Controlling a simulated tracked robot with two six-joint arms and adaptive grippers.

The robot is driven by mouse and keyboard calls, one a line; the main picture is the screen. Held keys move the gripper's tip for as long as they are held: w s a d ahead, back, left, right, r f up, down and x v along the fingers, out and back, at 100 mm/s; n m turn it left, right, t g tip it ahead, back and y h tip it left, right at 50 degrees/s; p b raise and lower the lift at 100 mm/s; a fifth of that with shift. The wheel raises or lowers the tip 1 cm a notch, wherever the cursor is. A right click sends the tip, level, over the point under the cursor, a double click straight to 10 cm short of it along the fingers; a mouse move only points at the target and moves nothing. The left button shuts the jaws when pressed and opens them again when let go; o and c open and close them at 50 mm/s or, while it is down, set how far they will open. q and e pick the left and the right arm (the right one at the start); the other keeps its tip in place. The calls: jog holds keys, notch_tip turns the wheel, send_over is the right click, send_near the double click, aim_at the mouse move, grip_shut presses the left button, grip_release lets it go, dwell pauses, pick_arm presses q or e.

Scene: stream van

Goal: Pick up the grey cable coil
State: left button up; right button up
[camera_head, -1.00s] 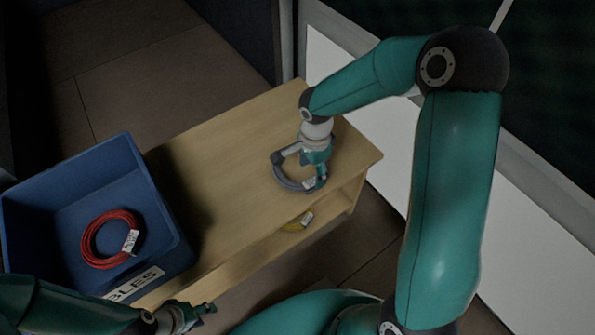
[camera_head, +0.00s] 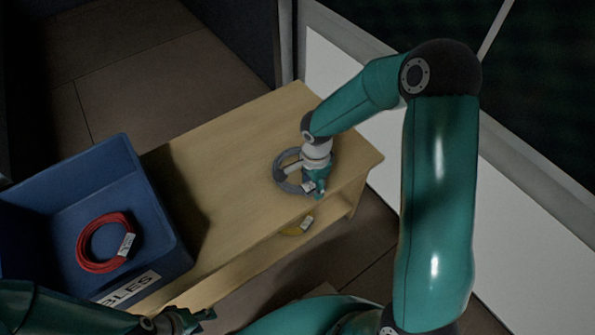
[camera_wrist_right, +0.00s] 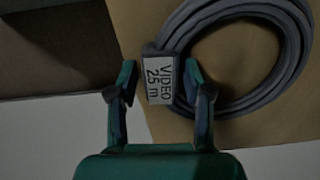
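The grey cable coil (camera_head: 283,178) lies on the wooden bench top (camera_head: 225,150), near its right end. In the right wrist view the coil (camera_wrist_right: 290,75) carries a white tag (camera_wrist_right: 160,80) reading "VIDEO 25 m". My right gripper (camera_head: 316,192) is over the coil's near side, by the tag. In the wrist view its two fingers (camera_wrist_right: 158,80) are apart, one on each side of the tag; I cannot tell whether they touch it. My left gripper (camera_head: 205,316) is at the bottom edge, near the blue crate and away from the coil; its fingers are too small to read.
A blue crate (camera_head: 160,205) labelled "...BLES" stands at the left with a red cable coil (camera_head: 85,262) inside. A yellow coil (camera_head: 298,228) sits on the shelf below the bench top. The middle of the bench top is clear.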

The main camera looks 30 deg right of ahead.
grip_shut()
jog(key=shift+r, duration=0.1)
notch_tip(320, 180, up, 20)
jog(key=p, duration=0.5)
jog(key=w+a+f+n, duration=0.1)
jog(key=w+a+n, duration=0.65)
jog(key=n, duration=1.05)
notch_tip(320, 180, up, 13)
jog(key=s+p, duration=0.2)
jog(key=p, duration=2)
